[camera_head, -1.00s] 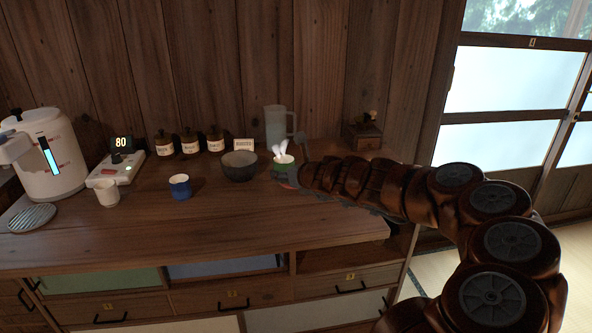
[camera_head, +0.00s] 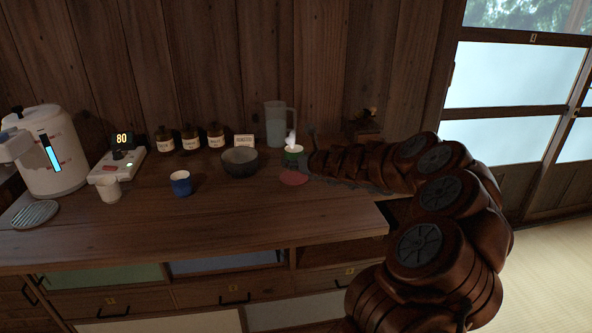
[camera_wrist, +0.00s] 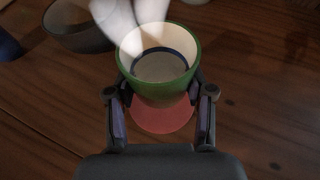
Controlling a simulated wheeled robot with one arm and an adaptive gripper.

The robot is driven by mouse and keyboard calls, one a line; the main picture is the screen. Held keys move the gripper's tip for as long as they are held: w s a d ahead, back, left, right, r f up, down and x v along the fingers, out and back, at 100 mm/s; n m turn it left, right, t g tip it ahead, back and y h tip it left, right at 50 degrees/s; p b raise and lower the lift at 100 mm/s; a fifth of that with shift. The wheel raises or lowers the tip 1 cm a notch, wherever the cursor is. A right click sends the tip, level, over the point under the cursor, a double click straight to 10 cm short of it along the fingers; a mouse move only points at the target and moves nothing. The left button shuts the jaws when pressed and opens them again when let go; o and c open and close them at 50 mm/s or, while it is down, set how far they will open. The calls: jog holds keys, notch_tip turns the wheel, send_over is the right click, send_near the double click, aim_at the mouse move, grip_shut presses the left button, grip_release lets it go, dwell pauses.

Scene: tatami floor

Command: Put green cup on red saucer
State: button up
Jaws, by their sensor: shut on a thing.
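The green cup (camera_head: 293,154) is at the right part of the counter top, with pale wisps rising from it. In the wrist view the green cup (camera_wrist: 158,65) is upright between the two fingers of my gripper (camera_wrist: 160,88), which is shut on its sides. The red saucer (camera_head: 294,178) lies on the counter, below the cup in the head view. In the wrist view the red saucer (camera_wrist: 164,118) shows under the cup's near side, its far part hidden by the cup. The cup looks clear of the saucer; its exact height is unclear.
A dark bowl (camera_head: 240,160) stands just left of the cup, with a blue cup (camera_head: 181,184) farther left. A glass pitcher (camera_head: 277,125) stands behind, and a small wooden box (camera_head: 366,128) is behind my arm. The front counter is clear.

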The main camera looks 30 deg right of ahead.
aim_at(295, 170)
jog(key=shift+f+b, duration=0.5)
jog(key=shift+f, duration=1)
jog(key=shift+f, duration=0.1)
jog(key=o, duration=1.4)
jog(key=shift+s+r, duration=0.2)
jog(key=shift+r, duration=0.05)
jog(key=p+v, duration=0.2)
jog(key=v, duration=0.9)
jog(key=shift+s, duration=0.3)
